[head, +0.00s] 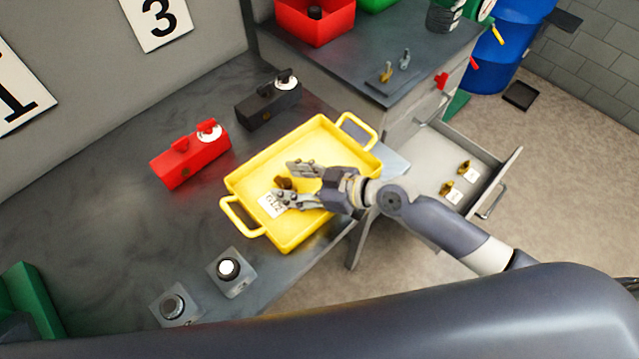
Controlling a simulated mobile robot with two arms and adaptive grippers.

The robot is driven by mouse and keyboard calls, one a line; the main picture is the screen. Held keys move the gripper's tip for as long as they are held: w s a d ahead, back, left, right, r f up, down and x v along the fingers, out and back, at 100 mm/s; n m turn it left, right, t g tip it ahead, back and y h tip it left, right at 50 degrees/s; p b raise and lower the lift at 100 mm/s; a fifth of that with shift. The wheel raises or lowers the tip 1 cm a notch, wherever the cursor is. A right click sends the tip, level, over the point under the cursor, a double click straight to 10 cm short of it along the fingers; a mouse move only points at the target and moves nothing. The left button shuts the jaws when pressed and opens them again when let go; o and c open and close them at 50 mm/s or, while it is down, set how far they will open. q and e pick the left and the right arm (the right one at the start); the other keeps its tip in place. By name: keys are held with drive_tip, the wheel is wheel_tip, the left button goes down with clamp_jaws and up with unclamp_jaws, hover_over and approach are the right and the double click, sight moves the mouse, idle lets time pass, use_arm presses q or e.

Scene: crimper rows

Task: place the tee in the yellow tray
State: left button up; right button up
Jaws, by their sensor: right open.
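The yellow tray (262,168) sits on the dark workbench near its right edge. A small brass-brown fitting (286,183), which looks like the tee, shows in the tray with a white tag (271,205) beside it. My right gripper (281,181) reaches in from the right over the tray, with its two fingers apart on either side of the fitting. The fingers and palm hide part of it, so I cannot tell whether they touch it. My left gripper is not in view.
A red block (190,157) and a black block (268,104) stand behind the tray; two button boxes (229,271) stand in front. An open drawer (425,165) at right holds brass fittings (464,167) with tags. A red bin (310,30) stands on the cabinet.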

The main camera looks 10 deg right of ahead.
drive_tip(key=b+v, duration=0.1)
drive_tip(key=v, duration=0.3)
drive_tip(key=b+v, duration=0.2)
drive_tip(key=v, duration=0.3)
drive_tip(key=shift+s+d+f, duration=0.1)
drive_tip(key=shift+s+d, duration=0.1)
drive_tip(key=shift+d, duration=0.05)
drive_tip(key=shift+s+d+r, duration=0.25)
drive_tip(key=shift+d+r, duration=0.1)
drive_tip(key=shift+d, duration=0.05)
